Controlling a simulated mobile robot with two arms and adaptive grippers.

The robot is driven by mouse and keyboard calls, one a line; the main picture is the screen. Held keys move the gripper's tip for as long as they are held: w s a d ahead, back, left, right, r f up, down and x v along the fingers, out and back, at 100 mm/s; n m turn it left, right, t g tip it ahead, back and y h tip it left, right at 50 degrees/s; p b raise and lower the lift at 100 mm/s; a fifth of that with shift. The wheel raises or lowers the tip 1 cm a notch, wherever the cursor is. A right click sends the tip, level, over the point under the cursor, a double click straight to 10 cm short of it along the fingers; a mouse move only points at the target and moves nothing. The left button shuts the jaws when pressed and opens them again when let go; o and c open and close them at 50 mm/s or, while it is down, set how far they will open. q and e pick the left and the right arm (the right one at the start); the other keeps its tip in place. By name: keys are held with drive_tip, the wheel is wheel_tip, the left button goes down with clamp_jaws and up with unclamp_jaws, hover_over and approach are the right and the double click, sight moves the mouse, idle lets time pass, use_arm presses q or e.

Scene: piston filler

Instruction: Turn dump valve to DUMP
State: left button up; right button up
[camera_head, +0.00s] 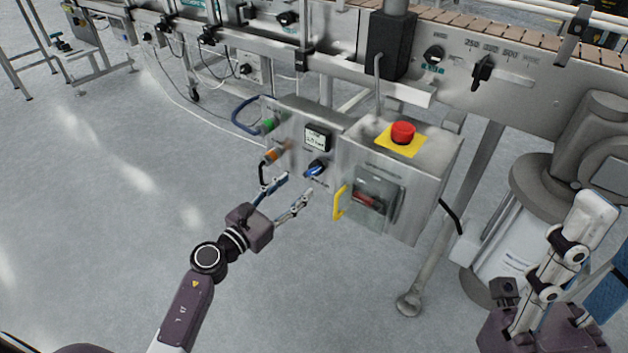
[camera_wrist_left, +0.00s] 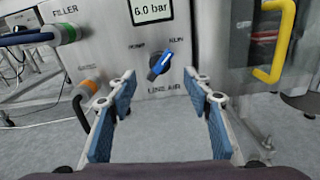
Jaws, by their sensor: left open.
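The dump valve is a blue knob (camera_head: 316,168) on the grey panel, below the pressure display. In the left wrist view the knob (camera_wrist_left: 160,65) has its white pointer mark up and right, toward the RUN label (camera_wrist_left: 176,40). The DUMP label (camera_wrist_left: 136,49) is at its upper left and LINE AIR is below. My left gripper (camera_head: 295,186) is open and empty in front of the knob. In the left wrist view its blue-padded fingers (camera_wrist_left: 160,84) stand either side of and below the knob, apart from it. My right gripper (camera_head: 568,265) is at the lower right, partly cut off.
An orange connector (camera_head: 271,156) and a green connector (camera_head: 269,125) are left of the knob. A control box with a red button (camera_head: 402,132), a yellow handle (camera_head: 340,203) and a red switch (camera_head: 365,200) stands to the right. The floor (camera_head: 130,220) at left is clear.

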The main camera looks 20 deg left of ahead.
sight(310, 173)
use_arm(q)
drive_tip(key=shift+b+x, duration=0.45)
drive_tip(key=shift+x, duration=3.45)
drive_tip(key=shift+c, duration=0.4)
drive_tip(key=c, duration=1.1)
drive_tip(key=shift+o, duration=0.2)
